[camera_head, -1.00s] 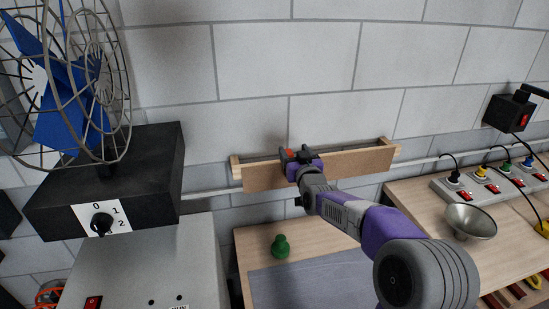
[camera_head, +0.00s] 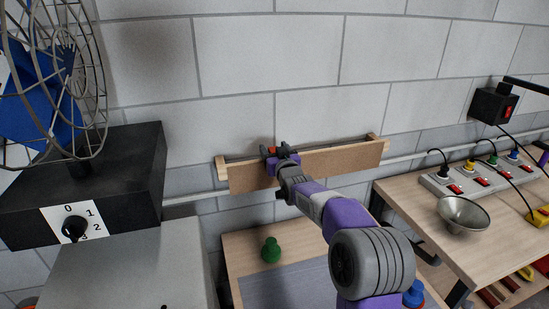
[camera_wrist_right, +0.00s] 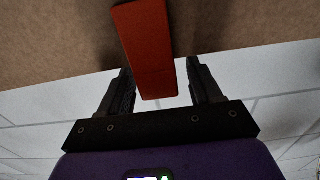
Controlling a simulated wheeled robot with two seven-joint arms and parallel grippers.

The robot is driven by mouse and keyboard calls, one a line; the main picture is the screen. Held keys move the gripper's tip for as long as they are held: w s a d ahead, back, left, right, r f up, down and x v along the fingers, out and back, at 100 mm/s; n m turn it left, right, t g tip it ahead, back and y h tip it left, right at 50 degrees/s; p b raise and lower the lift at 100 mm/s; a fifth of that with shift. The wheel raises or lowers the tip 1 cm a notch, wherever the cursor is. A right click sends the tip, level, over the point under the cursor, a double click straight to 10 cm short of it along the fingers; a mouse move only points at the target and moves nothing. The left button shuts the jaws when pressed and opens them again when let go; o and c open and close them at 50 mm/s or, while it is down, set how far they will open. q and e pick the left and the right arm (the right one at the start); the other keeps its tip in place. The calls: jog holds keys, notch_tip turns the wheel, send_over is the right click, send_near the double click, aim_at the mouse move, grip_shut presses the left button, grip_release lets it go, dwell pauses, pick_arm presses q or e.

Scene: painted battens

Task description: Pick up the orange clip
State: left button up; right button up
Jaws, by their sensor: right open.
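The orange clip (camera_wrist_right: 145,45) is a flat red-orange piece in the right wrist view, running from the top edge down between the fingers. Only a small orange bit of the clip (camera_head: 272,150) shows in the head view, at the top of the wall shelf. My right gripper (camera_wrist_right: 159,68) is open, with one finger on each side of the clip. Gaps show between both fingers and the clip. In the head view my right gripper (camera_head: 275,154) is at the shelf's upper front edge. My left gripper is not in view.
The wall shelf (camera_head: 330,162) has a brown front board. A green knobbed piece (camera_head: 270,250) stands on the bench below. A caged fan (camera_head: 45,85) on a black box is at left. A metal bowl (camera_head: 464,214) and a power strip (camera_head: 470,180) are at right.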

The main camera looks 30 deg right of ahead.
jog(key=shift+x, duration=0.8)
jog(key=c, duration=1)
